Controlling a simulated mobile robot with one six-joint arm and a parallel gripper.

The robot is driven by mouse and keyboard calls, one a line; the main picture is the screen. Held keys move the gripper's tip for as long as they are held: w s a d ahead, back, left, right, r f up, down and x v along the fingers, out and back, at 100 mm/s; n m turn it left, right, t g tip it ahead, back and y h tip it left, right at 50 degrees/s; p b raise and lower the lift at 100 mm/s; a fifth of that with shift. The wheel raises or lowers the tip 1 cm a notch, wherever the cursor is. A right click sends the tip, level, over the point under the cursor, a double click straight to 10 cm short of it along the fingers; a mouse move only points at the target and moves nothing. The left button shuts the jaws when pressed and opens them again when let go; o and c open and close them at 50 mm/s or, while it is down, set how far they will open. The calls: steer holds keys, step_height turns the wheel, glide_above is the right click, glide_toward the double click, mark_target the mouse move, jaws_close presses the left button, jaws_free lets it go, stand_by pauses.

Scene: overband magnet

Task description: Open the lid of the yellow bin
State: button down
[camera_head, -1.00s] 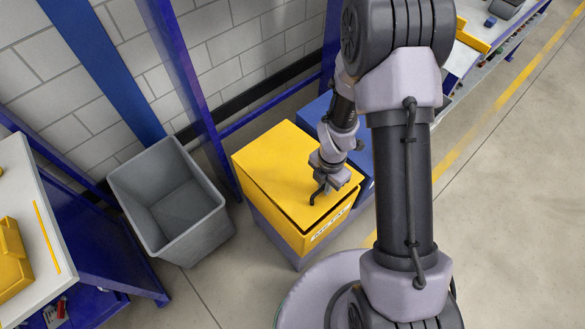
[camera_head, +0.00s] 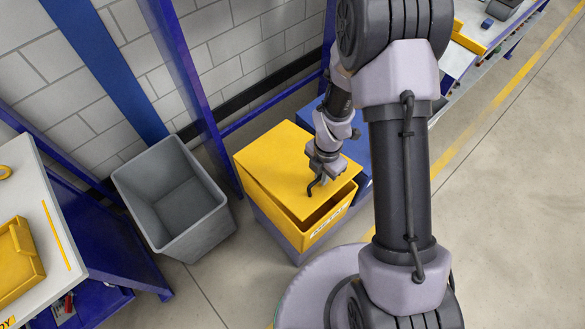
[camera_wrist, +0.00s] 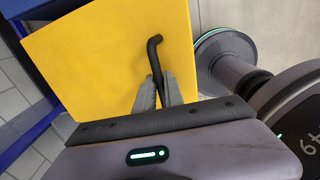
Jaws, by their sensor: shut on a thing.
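The yellow bin (camera_head: 322,226) stands on the floor in the middle of the head view, with a label on its front. Its yellow lid (camera_head: 283,165) is tilted up a little at the front, and a dark gap shows between lid and bin front. A black bent handle (camera_wrist: 154,52) rises from the lid; it also shows in the head view (camera_head: 312,188). My gripper (camera_wrist: 160,88) is shut on this handle near the lid's front edge. The lid (camera_wrist: 95,55) fills much of the wrist view and hides the bin's inside there.
An open grey bin (camera_head: 172,198) stands left of the yellow bin. A blue bin (camera_head: 363,150) is close on the right, partly behind my arm. A blue post (camera_head: 190,80) and a block wall stand behind. A workbench (camera_head: 45,225) is at the left.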

steer(key=shift+w+a+r+p, duration=0.15)
steer(key=shift+w+r+p, duration=0.1)
steer(key=shift+r+p, duration=0.3)
steer(key=shift+w+a+r+p, duration=0.2)
steer(key=shift+r+p, duration=0.1)
steer(key=shift+r, duration=0.35)
steer(key=shift+w+a+r+p, duration=0.15)
steer(key=shift+w+r+p, duration=0.1)
steer(key=shift+r+p, duration=0.3)
steer(key=shift+r, duration=0.1)
steer(key=w+a+r+p, duration=0.2)
steer(key=w+r+p, duration=0.1)
steer(key=r+p, duration=0.1)
steer(key=shift+a+r, duration=0.2)
steer(key=shift+r, duration=0.5)
steer(key=shift+w, duration=0.1)
steer(key=w+a+r+p, duration=0.3)
steer(key=w+r+p, duration=0.1)
steer(key=shift+r, duration=0.25)
